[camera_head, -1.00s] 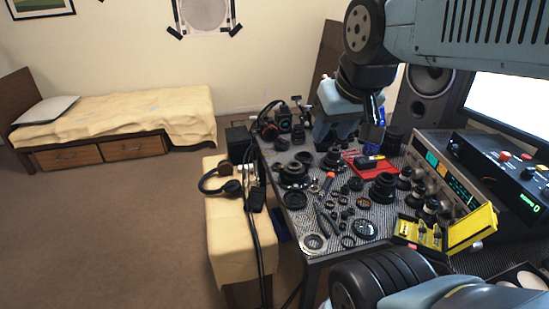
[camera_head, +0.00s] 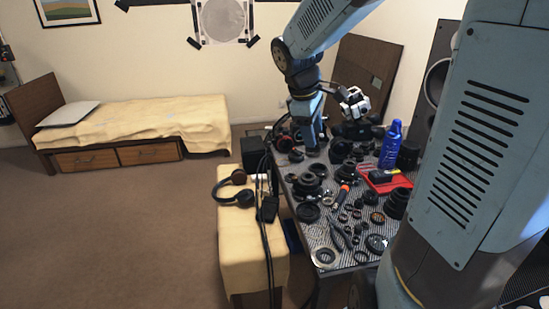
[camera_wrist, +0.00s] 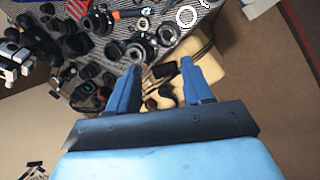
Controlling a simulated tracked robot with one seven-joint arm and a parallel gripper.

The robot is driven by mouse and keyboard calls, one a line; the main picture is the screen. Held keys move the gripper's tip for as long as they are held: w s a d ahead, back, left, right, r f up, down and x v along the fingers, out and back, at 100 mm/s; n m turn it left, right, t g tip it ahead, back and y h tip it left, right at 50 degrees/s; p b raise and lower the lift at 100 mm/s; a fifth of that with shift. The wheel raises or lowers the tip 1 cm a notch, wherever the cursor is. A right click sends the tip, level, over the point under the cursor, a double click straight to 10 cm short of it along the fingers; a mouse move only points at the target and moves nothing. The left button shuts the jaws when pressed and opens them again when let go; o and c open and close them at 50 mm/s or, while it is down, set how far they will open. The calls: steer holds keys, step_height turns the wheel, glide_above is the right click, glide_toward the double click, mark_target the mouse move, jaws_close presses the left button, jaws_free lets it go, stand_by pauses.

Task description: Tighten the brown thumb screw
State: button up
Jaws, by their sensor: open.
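I cannot make out the brown thumb screw in either view; it is hidden or too small to tell. My gripper (camera_wrist: 160,67) has two blue fingers standing apart with nothing between them. In the wrist view its fingertips are over the table's edge and the cream bench beside it. In the head view my gripper (camera_head: 310,140) points down over the far left part of the table. A white and black device (camera_head: 352,103) stands just right of it at the table's back; a white and black device also shows at the left edge of the wrist view (camera_wrist: 14,62).
The table (camera_head: 325,238) is crowded with black lens parts, rings and tools. A blue bottle (camera_head: 390,145) and a red tray (camera_head: 400,182) stand right of the gripper. A cream bench (camera_head: 238,245) with headphones (camera_head: 240,198) and hanging cables adjoins the table's left. Open floor lies further left.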

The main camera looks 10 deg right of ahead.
steer(key=w+f+n+g, duration=0.2)
steer(key=w+f+n, duration=0.55)
steer(key=w, duration=0.35)
steer(key=n+y, duration=0.3)
steer(key=n, duration=0.2)
glide_above(295, 177)
step_height(295, 177, down, 6)
steer(key=shift+n, duration=0.25)
step_height(295, 177, down, 14)
steer(key=shift+c, duration=0.3)
jaws_close()
steer(key=shift+d, duration=0.15)
